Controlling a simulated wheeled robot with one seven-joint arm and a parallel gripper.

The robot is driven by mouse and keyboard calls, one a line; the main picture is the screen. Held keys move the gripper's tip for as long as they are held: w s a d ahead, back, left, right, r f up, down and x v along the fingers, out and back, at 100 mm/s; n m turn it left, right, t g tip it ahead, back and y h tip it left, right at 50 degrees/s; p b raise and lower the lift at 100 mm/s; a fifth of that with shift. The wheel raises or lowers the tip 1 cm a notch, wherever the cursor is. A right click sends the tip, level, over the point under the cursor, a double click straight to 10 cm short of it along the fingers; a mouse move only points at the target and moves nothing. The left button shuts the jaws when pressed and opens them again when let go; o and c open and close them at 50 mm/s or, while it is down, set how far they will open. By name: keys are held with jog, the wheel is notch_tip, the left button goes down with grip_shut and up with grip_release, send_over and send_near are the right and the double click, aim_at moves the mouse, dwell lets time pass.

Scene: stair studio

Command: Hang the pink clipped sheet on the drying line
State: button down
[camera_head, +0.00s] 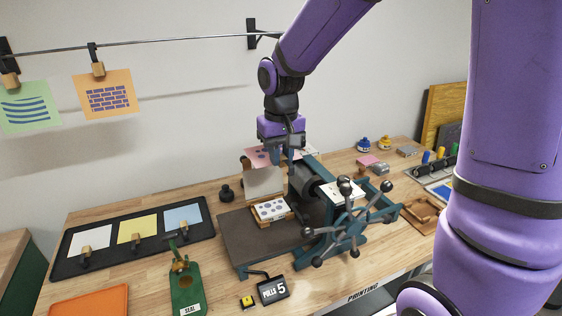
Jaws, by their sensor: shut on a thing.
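The pink sheet (257,155) has dark spots and shows low behind my gripper, above the back of the workbench. My gripper (285,157) points down, shut at the sheet; its fingers and the arm hide part of the sheet and the clip is not clear to see. The drying line (180,41) is a thin rod running along the wall, above and to the left of my gripper. A green sheet (30,108) with blue stripes and an orange sheet (108,94) with a brick pattern hang from it by wooden clips.
A press with a spoked wheel (345,222) stands below and right of my gripper. A black tray (103,261) with white, yellow and blue clipped sheets lies on the left of the bench (215,292). The line right of the orange sheet is free up to a black bracket (252,34).

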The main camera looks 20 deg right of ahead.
jog(key=shift+r, duration=0.25)
jog(key=shift+s+r, duration=0.25)
jog(key=shift+s, duration=0.5)
jog(key=s+r, duration=0.2)
jog(key=s, duration=0.6)
jog(key=shift+s+r, duration=0.25)
